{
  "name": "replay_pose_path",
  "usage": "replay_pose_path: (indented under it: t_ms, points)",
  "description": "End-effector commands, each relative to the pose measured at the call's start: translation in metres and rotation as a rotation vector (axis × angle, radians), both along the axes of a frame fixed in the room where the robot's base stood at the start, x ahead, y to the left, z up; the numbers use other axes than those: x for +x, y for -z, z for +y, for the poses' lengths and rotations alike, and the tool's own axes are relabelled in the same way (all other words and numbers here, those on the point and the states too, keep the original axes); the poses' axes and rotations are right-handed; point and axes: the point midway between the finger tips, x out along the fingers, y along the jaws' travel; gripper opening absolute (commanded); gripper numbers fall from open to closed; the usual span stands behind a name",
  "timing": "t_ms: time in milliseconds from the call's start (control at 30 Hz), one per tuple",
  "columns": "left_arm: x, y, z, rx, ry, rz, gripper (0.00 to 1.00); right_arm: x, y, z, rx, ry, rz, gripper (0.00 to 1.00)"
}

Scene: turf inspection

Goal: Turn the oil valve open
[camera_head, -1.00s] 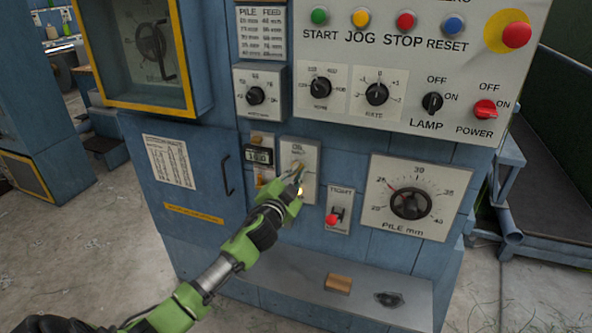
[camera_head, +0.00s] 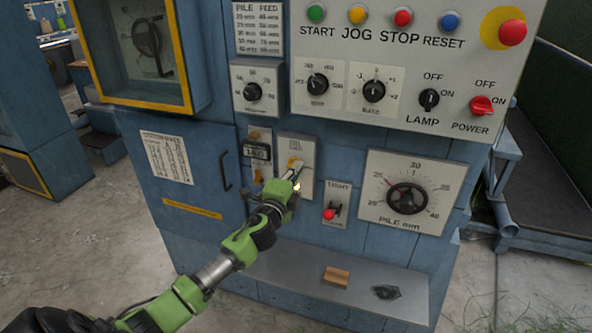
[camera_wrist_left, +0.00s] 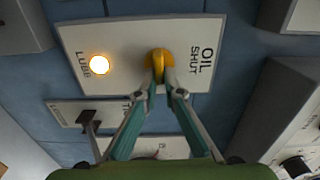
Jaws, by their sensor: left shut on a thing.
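The oil valve is a small yellow knob (camera_head: 293,162) on a pale plate (camera_head: 308,150) low on the blue machine's front. In the left wrist view the yellow knob (camera_wrist_left: 158,58) sits beside the words OIL and SHUT. My left gripper (camera_head: 296,174) reaches up to the plate from the lower left. In the wrist view its two fingertips (camera_wrist_left: 160,80) are closed on the knob's near end and partly cover it. A lit lamp (camera_wrist_left: 99,64) marked LUBE is on the same plate. My right gripper is not in view.
A red-tipped lever (camera_head: 330,214) on the TIGHT plate is close to the right of my gripper. A digital counter (camera_head: 257,151) is just left of the oil plate. The PILE dial (camera_head: 407,198) is farther right. A ledge (camera_head: 300,273) with a wooden block (camera_head: 336,277) lies below.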

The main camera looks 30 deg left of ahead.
Motion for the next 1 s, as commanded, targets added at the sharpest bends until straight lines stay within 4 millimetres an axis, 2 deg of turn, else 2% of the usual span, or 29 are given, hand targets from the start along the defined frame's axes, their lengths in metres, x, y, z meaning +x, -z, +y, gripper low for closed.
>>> replay_pose_path:
  t_ms: [633, 700, 733, 1000]
  points:
    - [-0.0002, 0.0026, -0.0008, 0.052, 0.001, 0.015, 0.00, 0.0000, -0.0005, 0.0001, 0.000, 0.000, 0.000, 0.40]
    - [-0.0002, 0.0026, -0.0007, 0.052, 0.001, 0.016, 0.21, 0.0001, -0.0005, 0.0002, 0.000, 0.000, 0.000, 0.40]
    - [-0.0002, 0.0026, -0.0007, 0.052, 0.001, 0.015, 0.25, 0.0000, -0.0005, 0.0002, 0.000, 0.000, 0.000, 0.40]
    - [-0.0001, 0.0015, -0.0004, 0.050, 0.001, 0.013, 0.25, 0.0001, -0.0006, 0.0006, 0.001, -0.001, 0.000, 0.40]
